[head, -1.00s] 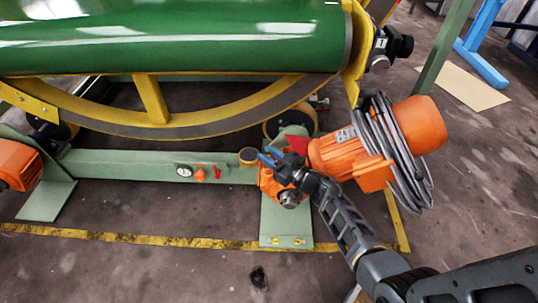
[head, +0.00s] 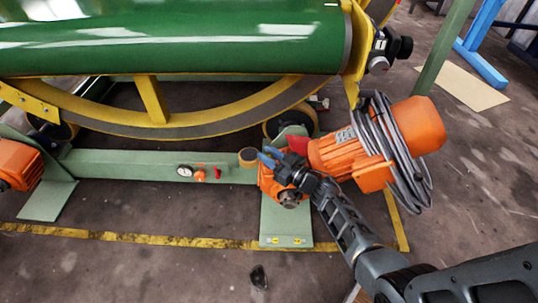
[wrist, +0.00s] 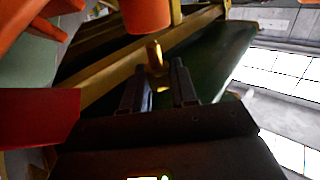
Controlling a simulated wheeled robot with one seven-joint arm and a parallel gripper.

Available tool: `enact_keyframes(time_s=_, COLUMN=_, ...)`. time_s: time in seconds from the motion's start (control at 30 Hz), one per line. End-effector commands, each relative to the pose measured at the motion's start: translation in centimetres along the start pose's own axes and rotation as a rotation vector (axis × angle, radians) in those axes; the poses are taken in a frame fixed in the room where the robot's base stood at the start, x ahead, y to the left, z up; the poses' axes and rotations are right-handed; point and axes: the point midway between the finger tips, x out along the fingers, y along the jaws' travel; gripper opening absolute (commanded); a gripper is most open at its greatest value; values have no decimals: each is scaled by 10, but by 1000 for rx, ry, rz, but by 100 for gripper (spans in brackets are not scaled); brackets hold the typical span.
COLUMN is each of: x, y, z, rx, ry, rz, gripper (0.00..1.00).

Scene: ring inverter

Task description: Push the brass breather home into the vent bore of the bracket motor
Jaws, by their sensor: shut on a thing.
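The orange motor (head: 418,126) with a coil of grey cable lies at the right, joined to an orange gear housing on the green frame. My gripper (head: 269,157) is in front of that housing in the head view. In the wrist view my gripper (wrist: 159,70) is shut on the brass breather (wrist: 154,55), a small gold pin standing up between the fingertips. An orange rounded part (wrist: 147,14) is just above the breather's tip in the picture, with a narrow gap between. The vent bore cannot be made out in either view.
The large green drum (head: 170,45) and its yellow ring (head: 155,125) fill the back. A green beam (head: 120,165) with a gauge (head: 184,171) and red fittings runs left of my gripper. A red part (wrist: 35,115) is close at left in the wrist view. Floor in front is mostly clear.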

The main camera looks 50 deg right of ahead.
Motion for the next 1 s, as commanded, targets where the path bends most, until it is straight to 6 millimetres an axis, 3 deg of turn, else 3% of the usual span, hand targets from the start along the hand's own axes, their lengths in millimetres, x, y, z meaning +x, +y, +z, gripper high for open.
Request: enact_keyframes(time_s=1.0, x=0, y=0, z=19, rx=0, ry=0, rz=0, gripper=0)
